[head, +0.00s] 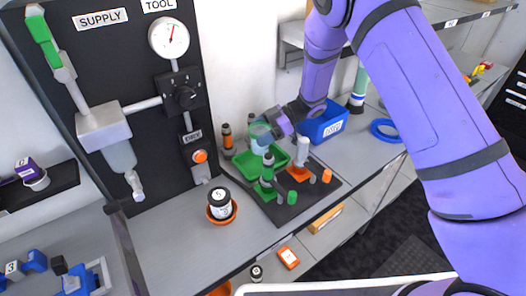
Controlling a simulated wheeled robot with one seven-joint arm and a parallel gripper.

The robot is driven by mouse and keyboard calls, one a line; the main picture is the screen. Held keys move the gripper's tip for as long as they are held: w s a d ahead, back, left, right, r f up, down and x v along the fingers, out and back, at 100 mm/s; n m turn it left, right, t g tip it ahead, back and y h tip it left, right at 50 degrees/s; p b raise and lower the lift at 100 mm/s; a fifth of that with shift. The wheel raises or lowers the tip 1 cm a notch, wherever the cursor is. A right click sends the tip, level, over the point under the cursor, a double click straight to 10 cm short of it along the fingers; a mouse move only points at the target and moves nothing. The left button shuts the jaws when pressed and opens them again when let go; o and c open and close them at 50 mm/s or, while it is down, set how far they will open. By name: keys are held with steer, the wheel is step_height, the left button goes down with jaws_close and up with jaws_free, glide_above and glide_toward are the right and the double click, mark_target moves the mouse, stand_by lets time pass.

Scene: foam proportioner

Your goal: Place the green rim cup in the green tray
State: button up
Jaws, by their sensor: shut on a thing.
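The green rim cup (260,132) is pale and shows a green rim. It is held tilted by my purple gripper (270,127), above the dark mat. The gripper is shut on it; the fingertips are small and partly hidden. The green tray (246,171) lies on the bench just below the cup.
A white piece with an orange base (300,165) stands right of the tray. A blue bin (325,124) is behind. The black supply panel (95,60) rises at left.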

steer(key=shift+d+f, duration=0.1)
steer(key=shift+f, duration=3.05)
steer(key=shift+f, duration=0.1)
steer(key=o, duration=0.7)
steer(key=shift+f, duration=0.1)
steer(key=shift+r, duration=0.25)
steer(key=v, duration=0.7)
steer(key=shift+d, duration=0.2)
